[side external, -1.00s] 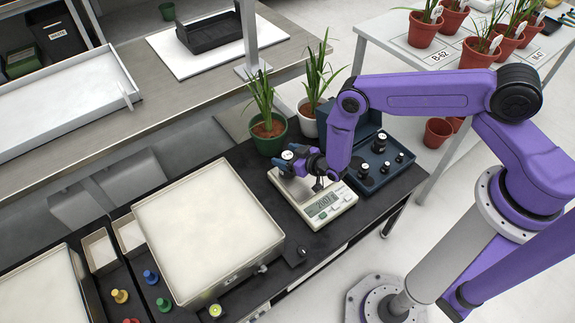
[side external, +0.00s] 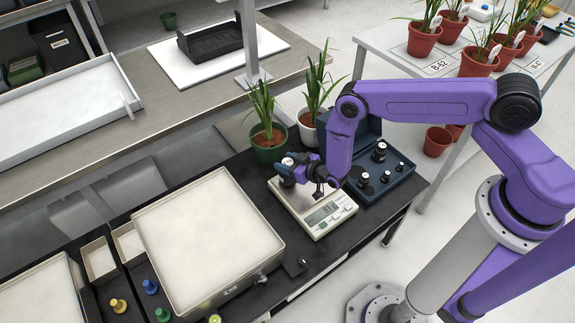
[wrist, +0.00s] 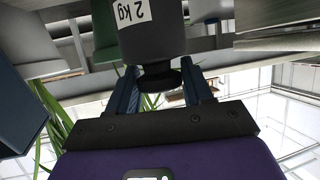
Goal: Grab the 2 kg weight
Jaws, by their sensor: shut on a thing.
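The 2 kg weight (wrist: 150,42) is a dark cylinder with a white "2 kg" label, which looks upside down in the wrist view. My gripper (wrist: 159,72) is shut on its narrow neck end, with a blue finger on each side. In the side view the weight (side external: 286,173) is small and dark, held by my gripper (side external: 299,169) over the left rear of the white scale (side external: 341,217). The fingers partly hide it. The scale's display shows a short reading; whether a gap separates weight and pan is hard to tell.
An open dark weight case (side external: 402,183) with several black weights sits right of the scale. A green-potted plant (side external: 268,150) and a white-potted plant (side external: 307,131) stand close behind. A large pale tray (side external: 210,235) lies to the left.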

